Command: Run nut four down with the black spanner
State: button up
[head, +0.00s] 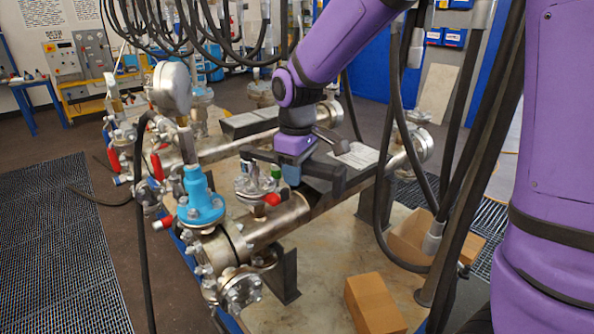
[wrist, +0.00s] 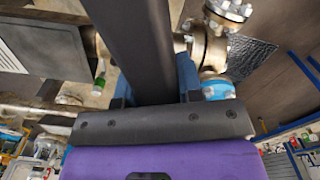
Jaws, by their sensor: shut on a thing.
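My gripper (head: 291,174) is over the steel pipe vessel (head: 268,222), shut on the black spanner (head: 340,174). The spanner lies across the gripper, roughly level. In the wrist view its dark bar (wrist: 132,45) runs up between the blue fingers (wrist: 187,78) and out of the top edge, so its far end is hidden there. A bolted flange (head: 240,289) with several nuts is at the vessel's near left end, apart from the gripper. A flange with bolts also shows at the top of the wrist view (wrist: 228,9). I cannot tell which nut is nut four.
A blue regulator (head: 201,205) and a round gauge (head: 171,88) stand left of the gripper. A red-handled valve (head: 270,199) is close beside it. Black hoses (head: 378,205) hang to the right. A cardboard box (head: 374,303) sits in front on the bench.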

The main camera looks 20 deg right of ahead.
jog(key=shift+w, duration=0.4)
jog(key=shift+f, duration=3.45)
